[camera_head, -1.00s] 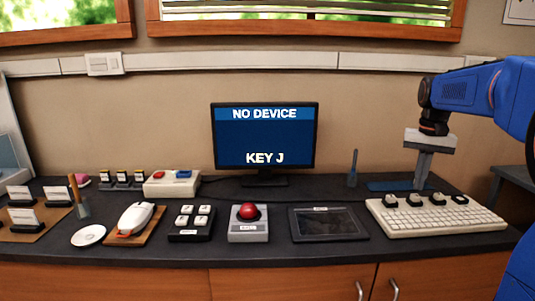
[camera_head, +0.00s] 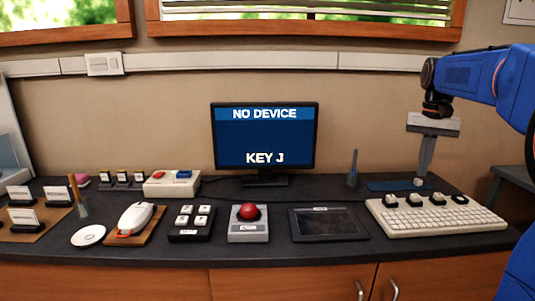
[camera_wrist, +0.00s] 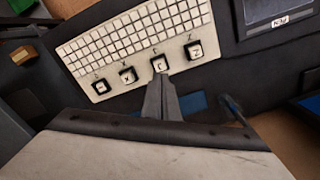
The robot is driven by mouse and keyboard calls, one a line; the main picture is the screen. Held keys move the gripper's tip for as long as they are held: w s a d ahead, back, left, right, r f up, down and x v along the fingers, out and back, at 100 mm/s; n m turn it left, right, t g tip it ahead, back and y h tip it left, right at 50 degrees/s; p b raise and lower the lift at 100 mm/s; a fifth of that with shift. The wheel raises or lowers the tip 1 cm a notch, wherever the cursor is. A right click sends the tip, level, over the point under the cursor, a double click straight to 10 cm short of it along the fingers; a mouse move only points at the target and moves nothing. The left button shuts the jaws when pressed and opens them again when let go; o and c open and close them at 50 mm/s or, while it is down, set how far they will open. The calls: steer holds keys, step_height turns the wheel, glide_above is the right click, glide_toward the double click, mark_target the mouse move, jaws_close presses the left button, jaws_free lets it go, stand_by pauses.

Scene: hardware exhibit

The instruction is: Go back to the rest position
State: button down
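My gripper (camera_head: 420,181) hangs above the back edge of the white keyboard (camera_head: 440,222), at the right of the counter. Its fingers point down and look pressed together, apart from the keys. In the wrist view the narrow shut fingers (camera_wrist: 160,82) overlap the near edge of the keyboard (camera_wrist: 130,40), partly hiding one of its large raised keys. A small pale spot shows at the fingertips in the head view; I cannot tell what it is. The monitor (camera_head: 264,137) reads "NO DEVICE" and "KEY J".
A dark tablet (camera_head: 326,223), a red button box (camera_head: 248,224), a small keypad (camera_head: 191,223) and a white mouse (camera_head: 136,218) line the counter to the left. Space above is free.

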steer(key=shift+a+r, duration=0.1)
stand_by(0.3)
steer(key=s+a+f+n+t, duration=0.1)
steer(key=s+a+f, duration=0.4)
steer(key=s, duration=0.5)
steer(key=s+a+f+n+t, duration=0.2)
steer(key=s+a+f, duration=0.3)
steer(key=s+f, duration=0.3)
steer(key=s+a+f+n+t, duration=0.1)
steer(key=s+a+f, duration=0.4)
steer(key=s, duration=0.7)
steer(key=shift+a+f+n+t, duration=0.3)
steer(key=shift+f+n+t, duration=0.1)
steer(key=shift+f+n, duration=0.35)
steer(key=shift+s+r, duration=0.1)
steer(key=shift+r, duration=0.05)
